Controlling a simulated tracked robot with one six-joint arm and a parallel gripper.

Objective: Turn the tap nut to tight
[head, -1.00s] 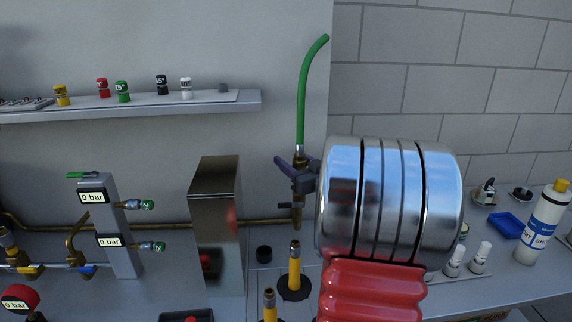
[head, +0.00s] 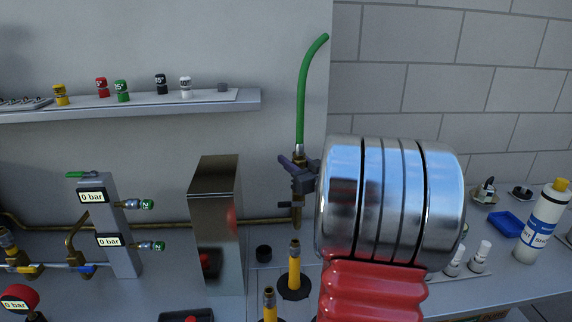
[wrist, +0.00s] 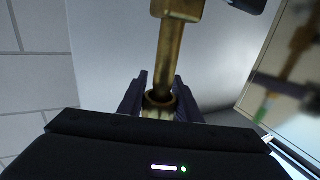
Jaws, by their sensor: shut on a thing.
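The brass tap (head: 297,212) hangs in front of the wall in the head view, with a green hose (head: 302,100) rising from its silver top fitting. My gripper (head: 297,172) reaches in from the right at the tap's upper body. In the wrist view, the two dark fingers of my gripper (wrist: 160,88) stand on either side of a round brass nut (wrist: 160,98) and are shut on it. A brass pipe (wrist: 163,55) runs out of the nut, away from the wrist camera. The fingers partly hide the nut in the head view.
Yellow-and-brass posts (head: 294,270) stand below the tap. A tall metal box (head: 215,225) is to its left. A shelf (head: 150,106) holds several coloured caps. My arm hides the bench between.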

